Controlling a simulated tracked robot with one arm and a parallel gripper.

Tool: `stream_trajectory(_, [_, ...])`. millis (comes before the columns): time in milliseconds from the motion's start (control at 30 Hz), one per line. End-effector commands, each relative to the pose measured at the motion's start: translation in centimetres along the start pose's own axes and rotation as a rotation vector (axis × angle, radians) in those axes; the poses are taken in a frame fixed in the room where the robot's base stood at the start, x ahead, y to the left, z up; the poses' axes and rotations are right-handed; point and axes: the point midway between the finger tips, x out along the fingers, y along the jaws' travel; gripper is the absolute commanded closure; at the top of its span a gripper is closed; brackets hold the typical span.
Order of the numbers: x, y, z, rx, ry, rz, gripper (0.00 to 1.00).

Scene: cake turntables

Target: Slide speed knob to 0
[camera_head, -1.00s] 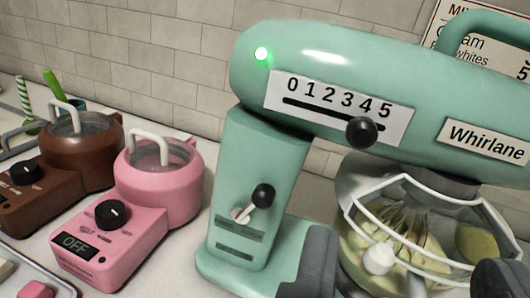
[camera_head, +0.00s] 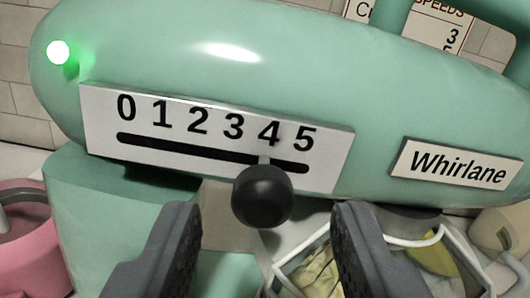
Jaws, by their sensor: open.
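The black speed knob (camera_head: 263,196) is a round ball hanging below the slot of the white speed scale (camera_head: 100,125). Its stem meets the slot just under the number 4. The scale runs from 0 at the left to 5 at the right. It is on the green mixer head (camera_head: 290,55), where a green light (camera_head: 58,52) glows at the left. My gripper (camera_head: 267,215) is open, with one dark finger on either side of the knob, lower in the picture. Neither finger visibly touches the knob.
The mixer bowl's white wire guard (camera_head: 430,241) lies below, beside the right finger. The green column (camera_head: 105,215) stands at the lower left, with part of a pink pot (camera_head: 30,240) beyond it. A sign (camera_head: 445,30) hangs on the tiled wall behind.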

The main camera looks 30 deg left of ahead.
Motion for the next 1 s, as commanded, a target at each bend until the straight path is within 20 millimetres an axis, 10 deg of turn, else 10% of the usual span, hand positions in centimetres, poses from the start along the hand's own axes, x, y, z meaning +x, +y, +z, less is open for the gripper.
stream_trajectory(667, [2.8,-0.1,0.0,-0.001,0.000,-0.001,0.58])
stream_trajectory(833, [2.8,-0.1,0.0,0.000,0.000,-0.001,0.97])
stream_trajectory(1000, [2.8,0.0,0.0,-0.001,0.000,0.001,1.00])
